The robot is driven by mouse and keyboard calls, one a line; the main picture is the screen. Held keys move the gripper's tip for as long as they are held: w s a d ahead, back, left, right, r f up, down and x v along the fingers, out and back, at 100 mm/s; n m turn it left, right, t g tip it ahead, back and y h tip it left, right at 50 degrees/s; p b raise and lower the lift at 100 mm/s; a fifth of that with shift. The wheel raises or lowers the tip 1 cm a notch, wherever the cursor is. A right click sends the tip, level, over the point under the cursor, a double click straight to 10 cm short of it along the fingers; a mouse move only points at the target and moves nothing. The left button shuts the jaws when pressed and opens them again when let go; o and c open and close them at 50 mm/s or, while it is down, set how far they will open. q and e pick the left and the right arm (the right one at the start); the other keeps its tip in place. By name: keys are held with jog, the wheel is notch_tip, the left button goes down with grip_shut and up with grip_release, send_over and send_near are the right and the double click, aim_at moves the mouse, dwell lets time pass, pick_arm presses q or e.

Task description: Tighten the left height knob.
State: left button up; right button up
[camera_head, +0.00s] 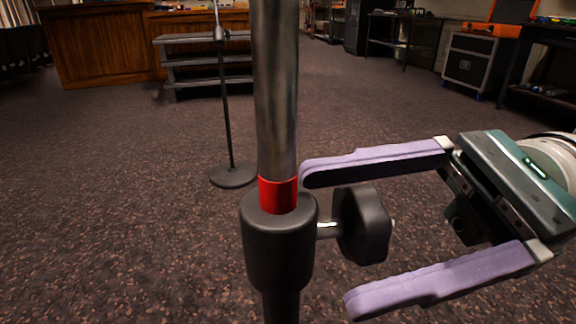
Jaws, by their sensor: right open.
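A black height knob (362,225) sticks out to the right of a black collar (278,240) on an upright stand, joined to it by a short metal shaft. A silver pole (275,90) rises from the collar, with a red band (278,194) just above it. My right gripper (327,238) reaches in from the right. Its two lilac fingers are wide apart, one above the knob and one below it in the picture. The upper fingertip appears close to the pole and red band; I cannot tell whether it touches. My left gripper is not in view.
A thin microphone stand (228,115) with a round base stands behind the pole. Grey steps (205,62) and a wooden counter (105,45) are at the back left. A wheeled case (477,65) is at the back right. The carpeted floor between is mostly clear.

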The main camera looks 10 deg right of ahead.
jog(key=shift+a, duration=0.35)
grip_shut()
dwell(0.5)
